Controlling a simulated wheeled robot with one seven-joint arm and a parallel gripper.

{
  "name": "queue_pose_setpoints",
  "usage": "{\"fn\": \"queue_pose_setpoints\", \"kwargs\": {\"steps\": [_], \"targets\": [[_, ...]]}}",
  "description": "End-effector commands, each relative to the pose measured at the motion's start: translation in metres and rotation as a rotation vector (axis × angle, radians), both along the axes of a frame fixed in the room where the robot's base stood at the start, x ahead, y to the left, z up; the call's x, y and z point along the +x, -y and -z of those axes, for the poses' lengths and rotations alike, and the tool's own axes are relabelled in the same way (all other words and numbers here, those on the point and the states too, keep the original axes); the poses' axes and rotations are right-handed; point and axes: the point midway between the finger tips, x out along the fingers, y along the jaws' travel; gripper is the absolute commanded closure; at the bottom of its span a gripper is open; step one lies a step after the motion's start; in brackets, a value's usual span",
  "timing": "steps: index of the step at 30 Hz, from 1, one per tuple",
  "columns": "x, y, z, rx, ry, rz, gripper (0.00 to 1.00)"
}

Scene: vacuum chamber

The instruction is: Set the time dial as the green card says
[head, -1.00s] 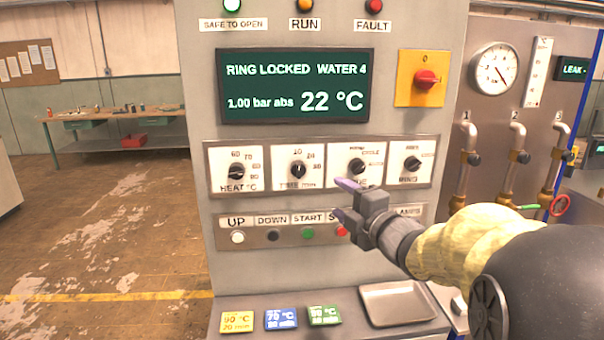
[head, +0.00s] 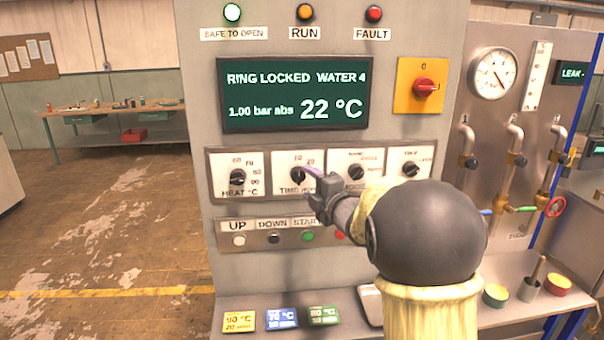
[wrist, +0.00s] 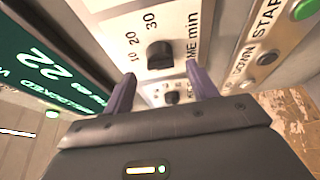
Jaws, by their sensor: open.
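The time dial (head: 298,175) is a black knob on a white plate marked 10, 20 and 30 in the control panel's dial row. In the wrist view the knob (wrist: 159,55) lies ahead, between the lines of my two fingers. My gripper (head: 316,170) is open, just in front and to the right of the dial. Its purple fingers (wrist: 160,78) appear apart from the knob. I cannot tell the knob's exact setting. The green card (head: 323,315) lies on the ledge, right of the blue card; its small print is too blurred to read surely.
The heat dial (head: 237,177) is left of the time dial, with two more dials to the right. Buttons including a green START (head: 308,235) sit below. The screen (head: 295,95) reads RING LOCKED, 22 °C. Yellow (head: 239,321) and blue (head: 281,318) cards and a tray (head: 370,304) are on the ledge.

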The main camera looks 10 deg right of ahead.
Motion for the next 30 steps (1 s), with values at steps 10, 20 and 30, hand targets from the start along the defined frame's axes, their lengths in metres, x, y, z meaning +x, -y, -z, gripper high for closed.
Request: {"fn": "queue_pose_setpoints", "kwargs": {"steps": [10, 20, 30], "targets": [[0.04, -0.015, -0.001, 0.001, 0.0, 0.0, 0.42], [0.042, -0.016, 0.0, 0.001, 0.0, 0.0, 0.46], [0.042, -0.016, 0.001, 0.002, -0.001, 0.0, 0.86]]}}
